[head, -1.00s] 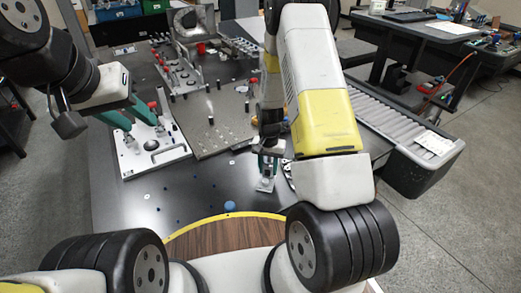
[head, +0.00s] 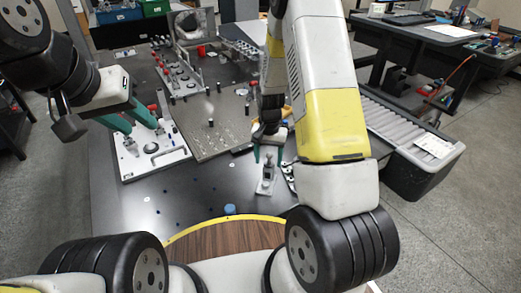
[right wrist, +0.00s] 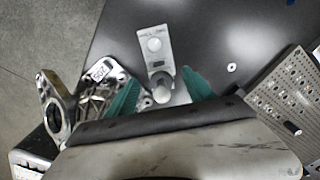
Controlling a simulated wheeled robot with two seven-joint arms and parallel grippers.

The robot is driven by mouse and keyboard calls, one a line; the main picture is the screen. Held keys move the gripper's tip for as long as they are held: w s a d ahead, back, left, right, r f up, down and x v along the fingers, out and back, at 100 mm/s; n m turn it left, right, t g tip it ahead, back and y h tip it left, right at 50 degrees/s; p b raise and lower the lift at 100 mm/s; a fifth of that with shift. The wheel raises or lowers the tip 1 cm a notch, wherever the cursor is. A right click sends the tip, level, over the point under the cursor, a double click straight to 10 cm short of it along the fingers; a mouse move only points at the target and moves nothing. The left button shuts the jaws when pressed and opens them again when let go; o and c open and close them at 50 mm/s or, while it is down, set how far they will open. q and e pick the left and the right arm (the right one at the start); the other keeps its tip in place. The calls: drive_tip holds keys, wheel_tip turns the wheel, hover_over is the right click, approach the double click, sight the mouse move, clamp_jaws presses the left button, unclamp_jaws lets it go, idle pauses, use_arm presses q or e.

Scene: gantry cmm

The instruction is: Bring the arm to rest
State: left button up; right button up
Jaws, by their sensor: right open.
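My right arm reaches over the dark table (head: 190,205). Its gripper (head: 268,156) has teal fingers and is open. A small grey block with a round knob (head: 266,184) stands on the table just below these fingers. In the right wrist view the block (right wrist: 155,45) shows ahead of the open fingers (right wrist: 160,92), its knob lying between them in the picture, with nothing gripped. My left gripper (head: 130,120) is open at the left, its teal fingers apart above a white fixture plate (head: 160,160) with red-topped posts. Whether its fingertips touch anything is unclear.
A perforated plate (head: 225,135) lies mid-table. A blue cap (head: 230,209) stands near the yellow-edged wooden surface (head: 225,238). A grey roller conveyor (head: 400,125) is at the right. The front left of the table is mostly clear.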

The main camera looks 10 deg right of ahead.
drive_tip(key=shift+r, duration=0.8)
drive_tip(key=shift+r, duration=0.2)
drive_tip(key=s+a+r+n+t+y, duration=0.1)
drive_tip(key=s+r, duration=0.3)
drive_tip(key=r, duration=0.5)
drive_tip(key=s+r+n+t, duration=0.15)
drive_tip(key=s+r, duration=0.25)
drive_tip(key=r, duration=0.5)
drive_tip(key=s+a+r+n+t+y, duration=0.15)
drive_tip(key=s+r, duration=0.25)
drive_tip(key=r, duration=0.5)
drive_tip(key=s+r+n+t, duration=0.1)
drive_tip(key=s+r+t, duration=0.1)
drive_tip(key=s+r, duration=0.3)
drive_tip(key=s, duration=0.4)
drive_tip(key=shift+s+d+n, duration=0.2)
drive_tip(key=shift+d+n, duration=0.05)
drive_tip(key=shift+n, duration=0.05)
drive_tip(key=shift+c, duration=0.2)
